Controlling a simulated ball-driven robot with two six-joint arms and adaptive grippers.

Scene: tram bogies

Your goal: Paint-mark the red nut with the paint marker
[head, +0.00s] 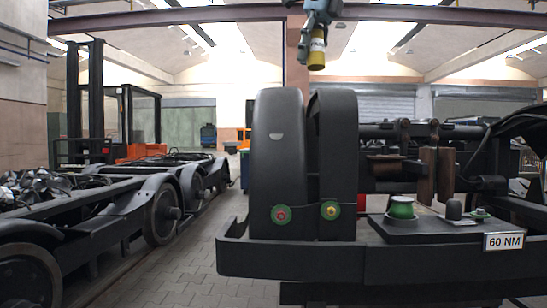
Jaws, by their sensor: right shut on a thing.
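The red nut (281,214) sits in a green ring low on the left dark cover of the bogie. My right gripper (319,17) is at the top of the head view, well above the covers. It is shut on the paint marker (317,50), a yellow cylinder with dark lettering that hangs below the fingers. The marker is far above the red nut and apart from it. My left gripper is not in view.
A yellow nut (330,210) in a green ring sits on the right dark cover (335,150). Another bogie (130,205) and a forklift (125,125) stand left.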

